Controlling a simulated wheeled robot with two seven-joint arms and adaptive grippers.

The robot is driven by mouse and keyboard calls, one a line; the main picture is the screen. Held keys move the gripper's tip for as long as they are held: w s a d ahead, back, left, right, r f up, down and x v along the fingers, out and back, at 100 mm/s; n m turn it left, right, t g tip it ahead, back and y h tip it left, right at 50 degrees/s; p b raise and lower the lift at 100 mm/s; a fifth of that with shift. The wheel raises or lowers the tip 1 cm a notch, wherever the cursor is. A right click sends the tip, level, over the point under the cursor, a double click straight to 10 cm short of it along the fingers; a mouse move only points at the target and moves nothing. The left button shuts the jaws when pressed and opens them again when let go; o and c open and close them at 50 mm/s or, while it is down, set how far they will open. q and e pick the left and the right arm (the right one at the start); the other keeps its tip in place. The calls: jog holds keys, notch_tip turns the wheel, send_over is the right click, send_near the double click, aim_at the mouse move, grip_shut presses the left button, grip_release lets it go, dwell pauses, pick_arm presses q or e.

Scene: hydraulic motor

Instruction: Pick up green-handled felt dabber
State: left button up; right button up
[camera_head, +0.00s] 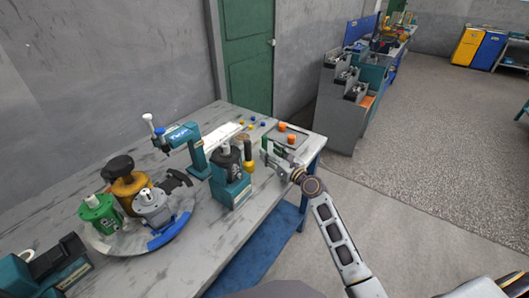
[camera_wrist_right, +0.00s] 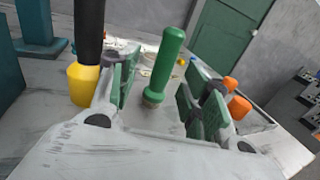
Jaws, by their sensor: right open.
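My right gripper (camera_wrist_right: 155,102) is open, with one green-padded finger on each side of the dabber. Gaps show between the handle and both pads. In the head view the right gripper (camera_head: 275,150) is over the right end of the workbench; the dabber is hard to tell from the green pads there. My left gripper is not in view.
A black tool with a yellow end (camera_wrist_right: 84,84) stands just left of the right gripper. Orange pieces (camera_head: 291,138) lie in a tray beyond it. On the workbench (camera_head: 262,197), a teal device (camera_head: 230,186) stands left of the gripper, and a round platter holds motor parts farther left.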

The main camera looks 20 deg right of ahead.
aim_at(265, 146)
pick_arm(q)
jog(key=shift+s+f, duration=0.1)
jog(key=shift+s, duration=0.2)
pick_arm(e)
jog(key=shift+w, duration=0.1)
jog(key=shift+w, duration=0.45)
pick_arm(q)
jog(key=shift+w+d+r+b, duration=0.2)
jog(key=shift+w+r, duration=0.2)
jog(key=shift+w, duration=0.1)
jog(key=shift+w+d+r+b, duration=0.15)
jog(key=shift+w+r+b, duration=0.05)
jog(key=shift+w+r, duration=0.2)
pick_arm(e)
jog(key=shift+x, duration=1.3)
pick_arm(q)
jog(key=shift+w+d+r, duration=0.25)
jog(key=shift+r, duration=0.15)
pick_arm(e)
jog(key=shift+x, duration=0.8)
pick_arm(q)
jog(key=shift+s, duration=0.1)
pick_arm(e)
jog(key=shift+d, duration=0.1)
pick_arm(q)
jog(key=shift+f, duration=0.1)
pick_arm(e)
grip_shut()
